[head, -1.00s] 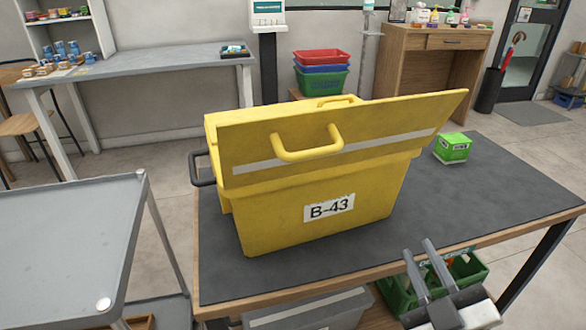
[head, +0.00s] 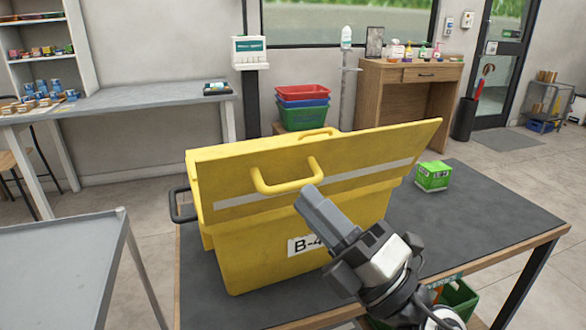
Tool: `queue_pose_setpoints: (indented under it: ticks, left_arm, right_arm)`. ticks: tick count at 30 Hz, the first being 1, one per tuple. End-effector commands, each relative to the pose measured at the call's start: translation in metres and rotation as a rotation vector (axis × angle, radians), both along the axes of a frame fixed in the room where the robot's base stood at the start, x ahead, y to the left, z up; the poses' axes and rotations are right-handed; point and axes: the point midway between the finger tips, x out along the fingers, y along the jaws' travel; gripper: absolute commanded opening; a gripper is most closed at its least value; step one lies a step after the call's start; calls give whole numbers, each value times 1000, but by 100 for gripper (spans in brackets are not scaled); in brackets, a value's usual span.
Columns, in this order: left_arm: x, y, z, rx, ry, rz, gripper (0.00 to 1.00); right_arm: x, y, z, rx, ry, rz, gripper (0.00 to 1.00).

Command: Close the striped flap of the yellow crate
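The yellow crate (head: 245,262) stands on the dark-topped table, with a white B-43 label (head: 300,245) on its front, partly hidden by my gripper. Its near flap (head: 375,155) has a pale stripe and a yellow handle (head: 290,185). The flap stands open, leaning outward above the crate's front, with its right end sticking out past the crate. My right gripper (head: 312,198) is in front of the flap, its fingertips just below and right of the handle. Its fingers overlap in this view, so I cannot tell the gap or any contact. My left gripper is not in view.
A green box (head: 432,176) sits on the table (head: 490,215) to the right of the crate. A black side handle (head: 180,205) sticks out at the crate's left. A grey cart (head: 60,270) stands at the left. The table's right side is mostly clear.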

Motion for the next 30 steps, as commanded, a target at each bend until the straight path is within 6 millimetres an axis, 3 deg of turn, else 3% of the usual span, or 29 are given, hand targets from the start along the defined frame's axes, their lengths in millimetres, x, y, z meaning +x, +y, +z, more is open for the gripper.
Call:
queue_pose_setpoints:
  ticks: [3,9,19,20,22,30]
  left_arm:
    - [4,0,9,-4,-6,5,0]
    - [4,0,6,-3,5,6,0]
    - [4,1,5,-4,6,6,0]
    - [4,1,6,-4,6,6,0]
    - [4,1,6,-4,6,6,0]
    - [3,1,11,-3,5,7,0]
  right_arm:
    - [11,14,14,4,-1,1,19]
    - [23,26,21,1,1,0,19]
    - [25,29,21,0,2,-1,19]
    - [25,29,21,0,2,-1,17]
    - [25,28,21,0,2,-1,0]
    - [28,27,23,-3,8,-5,0]
